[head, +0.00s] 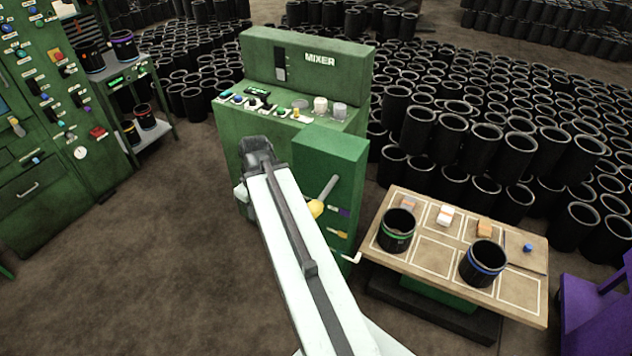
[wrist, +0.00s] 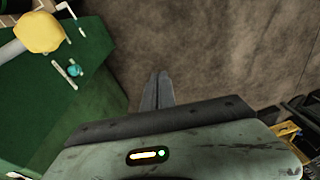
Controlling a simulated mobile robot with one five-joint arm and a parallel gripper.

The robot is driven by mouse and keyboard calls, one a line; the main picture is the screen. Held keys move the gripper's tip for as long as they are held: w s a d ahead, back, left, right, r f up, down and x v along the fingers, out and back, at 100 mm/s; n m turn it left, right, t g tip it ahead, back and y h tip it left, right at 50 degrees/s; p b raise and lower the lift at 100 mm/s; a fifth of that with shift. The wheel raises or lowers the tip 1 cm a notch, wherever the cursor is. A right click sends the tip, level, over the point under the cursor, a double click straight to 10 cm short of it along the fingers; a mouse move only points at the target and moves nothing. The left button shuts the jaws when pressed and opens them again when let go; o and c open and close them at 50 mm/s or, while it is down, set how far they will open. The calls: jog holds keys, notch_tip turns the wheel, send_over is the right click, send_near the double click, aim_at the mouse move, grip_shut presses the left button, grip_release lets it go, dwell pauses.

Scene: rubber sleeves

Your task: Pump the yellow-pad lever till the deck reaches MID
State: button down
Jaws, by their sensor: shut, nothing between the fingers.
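A pale lever (head: 328,187) with a rounded yellow pad (head: 315,208) sits at the green cabinet beside the mixer. The yellow pad also shows at the upper left of the wrist view (wrist: 40,32). My gripper (wrist: 158,78) is shut and empty, pointing at the brown floor. It is to the right of the yellow pad in the wrist view and apart from it. In the head view my arm hides the fingertips. A tan deck (head: 421,246) with white outlined squares stands low at the right. I cannot read any MID mark.
A green-banded sleeve (head: 397,231) and a blue-banded sleeve (head: 482,263) stand on the deck with small blocks. The green mixer (head: 262,155) is behind my arm. Black sleeves crowd the back. Open floor (head: 160,270) lies at left.

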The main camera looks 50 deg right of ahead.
notch_tip(320, 180, up, 10)
jog(key=n+t+p, duration=0.1)
jog(key=t+p, duration=0.1)
jog(key=p, duration=0.5)
send_over(313, 204)
jog(key=s, duration=0.4)
jog(key=shift+w+d+b, duration=0.1)
jog(key=shift+d+b, duration=0.2)
jog(key=shift+d, duration=0.1)
jog(key=b+x, duration=0.9)
jog(key=s+b+x, duration=0.1)
jog(key=b+x, duration=0.3)
jog(key=shift+d+f+b, duration=0.25)
jog(key=shift+f+b, duration=0.15)
jog(key=shift+f, duration=0.2)
jog(key=shift+d+r, duration=0.1)
